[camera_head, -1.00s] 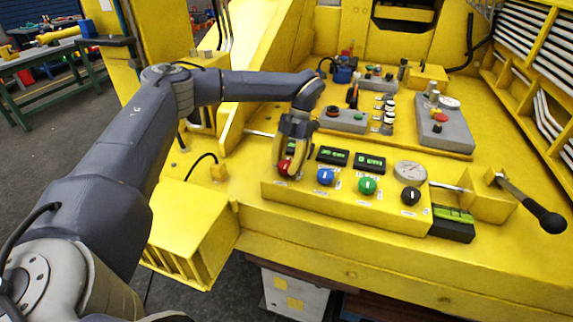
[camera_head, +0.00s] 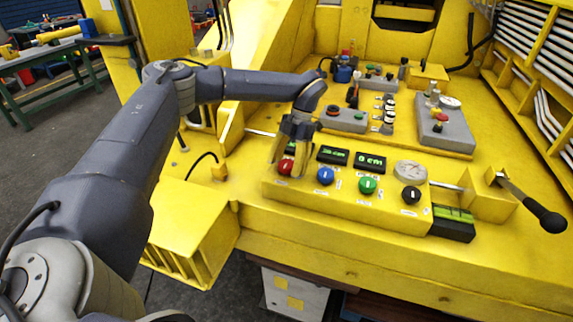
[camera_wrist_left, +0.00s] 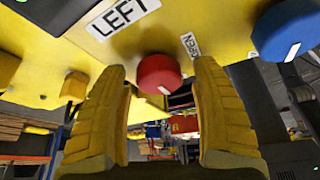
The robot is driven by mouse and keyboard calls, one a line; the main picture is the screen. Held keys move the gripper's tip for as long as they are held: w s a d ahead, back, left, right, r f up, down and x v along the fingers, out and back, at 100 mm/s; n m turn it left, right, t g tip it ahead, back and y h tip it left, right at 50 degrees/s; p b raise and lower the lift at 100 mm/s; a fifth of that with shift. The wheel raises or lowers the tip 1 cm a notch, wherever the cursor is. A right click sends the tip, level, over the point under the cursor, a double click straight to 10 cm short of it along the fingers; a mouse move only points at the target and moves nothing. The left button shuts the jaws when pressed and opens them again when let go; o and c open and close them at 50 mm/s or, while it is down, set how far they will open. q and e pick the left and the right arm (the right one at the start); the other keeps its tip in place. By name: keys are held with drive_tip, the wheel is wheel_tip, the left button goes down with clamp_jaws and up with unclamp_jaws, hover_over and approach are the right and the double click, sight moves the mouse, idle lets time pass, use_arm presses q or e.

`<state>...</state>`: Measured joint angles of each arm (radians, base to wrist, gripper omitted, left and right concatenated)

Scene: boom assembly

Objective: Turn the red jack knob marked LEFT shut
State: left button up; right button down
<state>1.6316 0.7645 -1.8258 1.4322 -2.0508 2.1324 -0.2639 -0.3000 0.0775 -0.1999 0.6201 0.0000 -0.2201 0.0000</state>
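The red knob (camera_head: 286,167) is at the left end of the yellow control box, next to the blue knob. My left gripper (camera_head: 288,160) is just above and behind it, pointing down. In the left wrist view, the red knob (camera_wrist_left: 160,75) shows between the two fingertips (camera_wrist_left: 162,72), with a small gap on each side. The fingers are open and hold nothing. A white mark shows on the knob's face. The LEFT label (camera_wrist_left: 122,14) is beside it. My right gripper is not in view.
The blue knob (camera_head: 325,176), green knob (camera_head: 367,186) and black knob (camera_head: 411,195) follow to the right. Behind them are green-lit displays (camera_head: 332,155) and a round gauge (camera_head: 410,171). A black-handled lever (camera_head: 532,205) is at far right.

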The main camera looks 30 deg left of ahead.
use_arm(q)
drive_tip(key=v, duration=1.2)
drive_tip(key=shift+r, duration=0.1)
idle(0.4)
